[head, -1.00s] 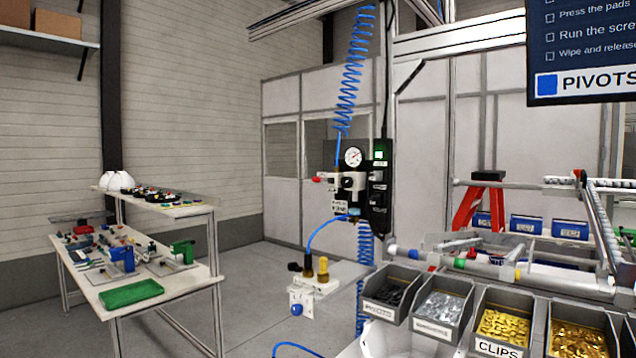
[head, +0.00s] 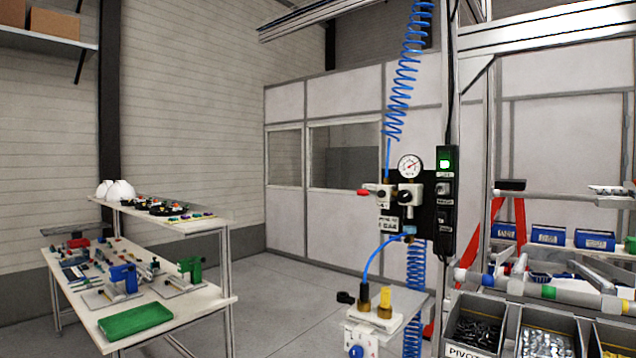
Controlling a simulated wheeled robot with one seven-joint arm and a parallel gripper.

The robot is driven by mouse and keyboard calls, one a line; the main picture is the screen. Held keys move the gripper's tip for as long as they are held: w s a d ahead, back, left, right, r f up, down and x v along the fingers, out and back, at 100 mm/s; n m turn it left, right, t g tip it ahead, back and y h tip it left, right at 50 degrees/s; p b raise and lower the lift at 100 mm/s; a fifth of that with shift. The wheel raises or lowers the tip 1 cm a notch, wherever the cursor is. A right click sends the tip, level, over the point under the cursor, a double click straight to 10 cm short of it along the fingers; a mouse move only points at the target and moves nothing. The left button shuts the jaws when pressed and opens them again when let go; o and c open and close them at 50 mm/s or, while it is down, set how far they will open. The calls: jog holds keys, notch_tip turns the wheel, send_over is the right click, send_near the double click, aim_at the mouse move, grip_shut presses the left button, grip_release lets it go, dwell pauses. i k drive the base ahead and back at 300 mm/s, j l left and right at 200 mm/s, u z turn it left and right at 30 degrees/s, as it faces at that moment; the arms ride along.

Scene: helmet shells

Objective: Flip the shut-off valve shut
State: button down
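The air unit (head: 405,205) is fixed to the upright post right of centre, with a round gauge (head: 410,167) on top. A small red lever (head: 366,192) sticks out to the left from the unit's left side and looks about level; I take it to be the shut-off valve's handle. A blue hose (head: 375,262) leads down from the unit to a lower block with brass and yellow fittings (head: 384,302). A blue coiled hose (head: 402,80) comes down from above. My gripper is not in view.
A black power strip with a green lit switch (head: 445,163) is right of the unit. Bins of parts (head: 474,333) stand at the lower right. A workbench with a green tray (head: 135,320) is at left. Floor between is clear.

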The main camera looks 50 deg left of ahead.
aim_at(380, 193)
jog(key=j+u, duration=0.1)
jog(key=j, duration=0.8)
jog(key=j+u, duration=0.1)
jog(key=j, duration=0.75)
jog(key=j+u, duration=0.1)
jog(key=j, duration=0.75)
jog(key=i+j+u, duration=0.1)
jog(key=j, duration=0.8)
